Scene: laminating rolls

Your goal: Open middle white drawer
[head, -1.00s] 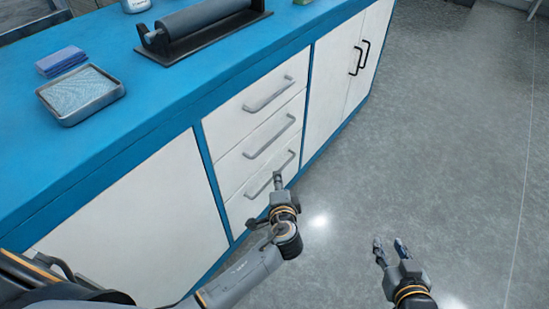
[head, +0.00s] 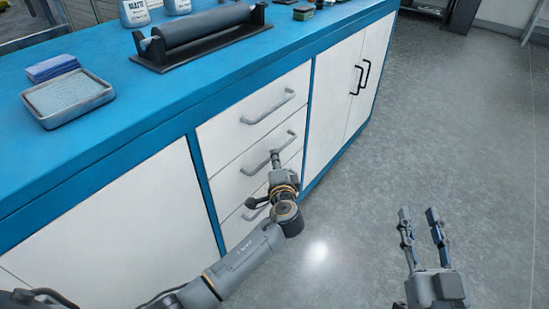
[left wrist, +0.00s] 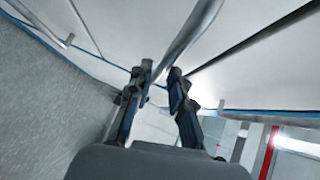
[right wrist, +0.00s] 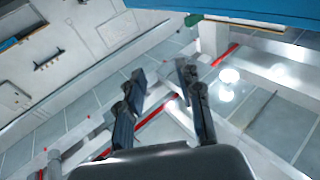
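The middle white drawer (head: 228,188) is the second of three stacked drawers in the blue-framed cabinet and looks closed. Its grey bar handle (head: 286,141) is partly hidden by my left gripper (head: 275,157), which is right at it. In the left wrist view, the handle bar (left wrist: 190,32) runs down to the gap between the open fingertips (left wrist: 160,76). I cannot tell whether a finger touches it. My right gripper (head: 419,214) is open and empty over the floor, right of the cabinet; its spread fingers also show in the right wrist view (right wrist: 162,78).
The top drawer handle (head: 268,107) is above my left gripper, and the bottom handle (head: 252,212) is partly behind my arm. Cupboard doors (head: 345,90) are to the right. A roller (head: 205,28) and metal tray (head: 68,98) stand on the blue countertop (head: 120,130). The floor in front is clear.

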